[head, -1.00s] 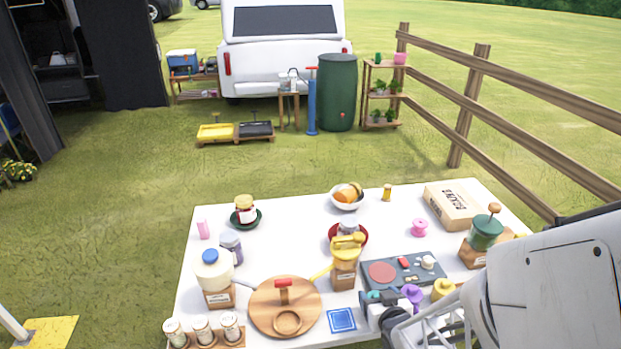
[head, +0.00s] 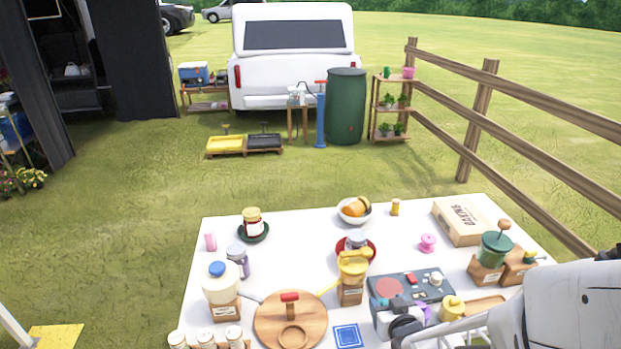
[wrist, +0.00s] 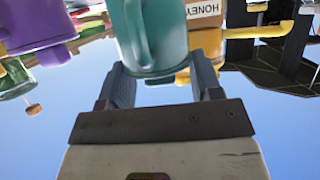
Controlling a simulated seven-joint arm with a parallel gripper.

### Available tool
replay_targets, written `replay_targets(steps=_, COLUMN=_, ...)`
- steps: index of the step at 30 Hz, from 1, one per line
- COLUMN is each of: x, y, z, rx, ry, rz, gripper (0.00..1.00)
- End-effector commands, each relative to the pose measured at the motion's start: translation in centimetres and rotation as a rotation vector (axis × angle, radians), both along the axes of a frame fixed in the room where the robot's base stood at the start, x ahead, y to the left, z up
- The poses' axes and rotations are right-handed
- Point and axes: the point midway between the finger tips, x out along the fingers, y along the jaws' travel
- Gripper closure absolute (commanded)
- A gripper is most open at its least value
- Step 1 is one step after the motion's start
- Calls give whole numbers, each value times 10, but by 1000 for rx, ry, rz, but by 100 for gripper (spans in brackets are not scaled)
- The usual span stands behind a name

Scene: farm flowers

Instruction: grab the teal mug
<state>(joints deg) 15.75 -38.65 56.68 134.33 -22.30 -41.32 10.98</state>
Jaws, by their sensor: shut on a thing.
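The teal mug (wrist: 155,40) fills the upper middle of the wrist view, its handle facing the camera. My gripper (wrist: 162,82) is shut on it, with one grey finger on each side. In the head view my gripper (head: 392,318) is at the front right of the white table, just in front of the record player. Only a small bit of teal shows there among the grey gripper parts. I cannot tell from these frames whether the mug touches the table.
A purple mug (wrist: 40,25) is close beside the teal one. A yellow pot (head: 452,307) stands right of my gripper. The record player (head: 412,285), a honey dispenser (head: 352,280) and a blue coaster (head: 348,335) are near. The table's far left has bare patches.

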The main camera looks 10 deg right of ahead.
Motion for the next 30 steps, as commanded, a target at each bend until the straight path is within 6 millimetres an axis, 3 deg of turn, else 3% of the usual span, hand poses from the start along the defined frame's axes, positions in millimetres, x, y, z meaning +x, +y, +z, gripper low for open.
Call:
replay_targets(steps=12, x=0, y=0, z=58, rx=-1, ry=-1, rz=0, gripper=81)
replay_targets(steps=30, x=0, y=0, z=67, rx=0, ry=0, rz=0, gripper=81)
